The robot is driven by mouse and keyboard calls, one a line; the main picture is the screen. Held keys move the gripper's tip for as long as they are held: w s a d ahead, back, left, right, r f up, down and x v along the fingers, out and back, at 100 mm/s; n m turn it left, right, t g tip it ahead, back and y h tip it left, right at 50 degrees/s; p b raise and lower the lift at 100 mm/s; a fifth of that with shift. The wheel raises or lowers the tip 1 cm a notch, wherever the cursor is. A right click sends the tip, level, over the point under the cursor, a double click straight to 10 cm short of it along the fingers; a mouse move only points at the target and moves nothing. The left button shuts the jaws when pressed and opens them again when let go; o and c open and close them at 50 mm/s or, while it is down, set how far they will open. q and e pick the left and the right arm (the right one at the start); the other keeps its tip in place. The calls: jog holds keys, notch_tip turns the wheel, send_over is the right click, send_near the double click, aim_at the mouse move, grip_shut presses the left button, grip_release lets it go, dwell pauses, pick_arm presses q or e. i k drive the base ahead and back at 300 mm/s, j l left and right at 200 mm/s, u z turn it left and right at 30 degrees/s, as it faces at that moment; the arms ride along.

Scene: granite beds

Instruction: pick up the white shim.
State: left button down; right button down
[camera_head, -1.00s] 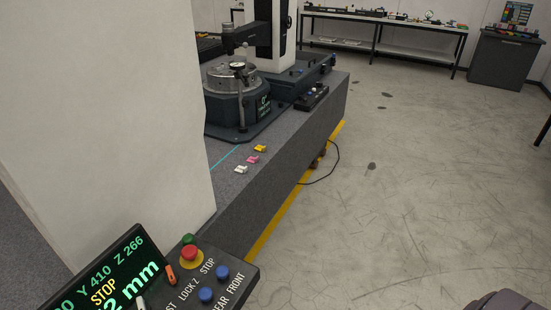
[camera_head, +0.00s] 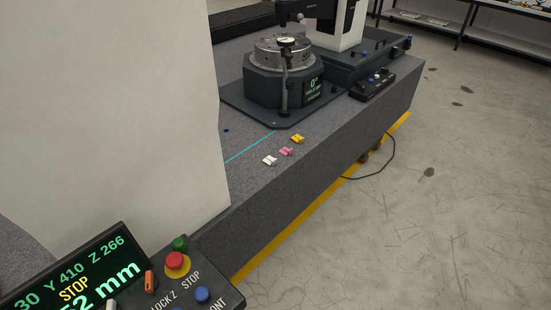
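The white shim (camera_head: 270,160) lies on the granite bed (camera_head: 262,194), near its front edge. It is the nearest in a short row, with a pink shim (camera_head: 286,151) and a yellow shim (camera_head: 298,139) behind it to the right. All are small and their fine shape is hard to tell. Neither of my grippers shows in the head view.
A white column (camera_head: 120,100) blocks the left side. A control panel with a display (camera_head: 75,275) and buttons stands at the lower left. A rotary table (camera_head: 280,75) stands behind the shims. A black cable (camera_head: 390,160) hangs beside the bed.

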aim_at(270, 160)
jog(key=u, duration=0.4)
jog(key=i+l+u, duration=0.3)
jog(key=l+u, duration=0.3)
jog(key=i+l+u, duration=0.15)
jog(key=l+u, duration=0.15)
jog(key=l, duration=0.2)
